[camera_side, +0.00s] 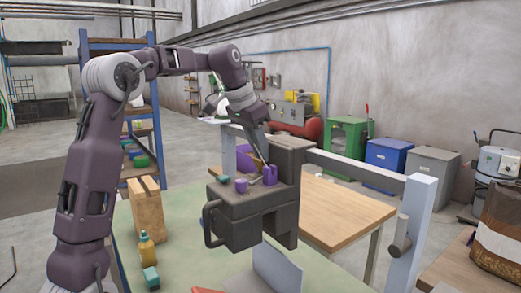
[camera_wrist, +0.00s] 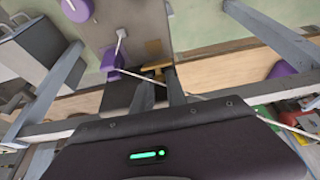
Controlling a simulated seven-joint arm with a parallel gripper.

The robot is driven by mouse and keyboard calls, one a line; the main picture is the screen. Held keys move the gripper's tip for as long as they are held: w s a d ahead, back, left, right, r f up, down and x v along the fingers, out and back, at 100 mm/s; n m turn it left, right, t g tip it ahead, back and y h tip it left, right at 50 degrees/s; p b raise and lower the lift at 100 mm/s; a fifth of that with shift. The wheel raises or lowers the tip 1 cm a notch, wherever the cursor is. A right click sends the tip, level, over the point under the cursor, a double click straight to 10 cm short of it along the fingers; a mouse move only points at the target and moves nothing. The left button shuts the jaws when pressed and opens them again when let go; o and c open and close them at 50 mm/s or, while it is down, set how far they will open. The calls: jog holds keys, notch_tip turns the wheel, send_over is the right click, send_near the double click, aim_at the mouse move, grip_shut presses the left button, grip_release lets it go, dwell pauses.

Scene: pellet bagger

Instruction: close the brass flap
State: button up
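The bagger is a dark grey box (camera_side: 238,212) fixed to a rail in the side view. A small brass-coloured piece (camera_wrist: 155,67), apparently the flap, shows just beyond my fingertips in the wrist view. My gripper (camera_wrist: 159,78) has two dark fingers with a gap between them, and no object is clearly held. Whether the fingers touch the brass piece I cannot tell. In the side view my gripper (camera_side: 264,161) points down at the top of the box, beside a purple part (camera_side: 270,175). The flap's angle is not clear from these views.
A purple block with a pale lever (camera_wrist: 110,63) stands left of my fingers in the wrist view. A grey post (camera_side: 411,220) and wooden table (camera_side: 343,211) stand to the right.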

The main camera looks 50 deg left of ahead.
aim_at(256, 160)
grip_shut()
jog(key=shift+s, duration=0.2)
jog(key=shift+s+f+t, duration=0.15)
jog(key=shift+s+t, duration=0.4)
jog(key=shift+t, duration=0.55)
jog(key=shift+s+f+t, duration=0.3)
jog(key=shift+s+t, duration=0.2)
jog(key=shift+t, duration=0.5)
jog(key=shift+s+f+t, duration=0.25)
jog(key=shift+s+t, duration=0.2)
jog(key=shift+t, duration=0.55)
jog(key=o, duration=0.7)
grip_release()
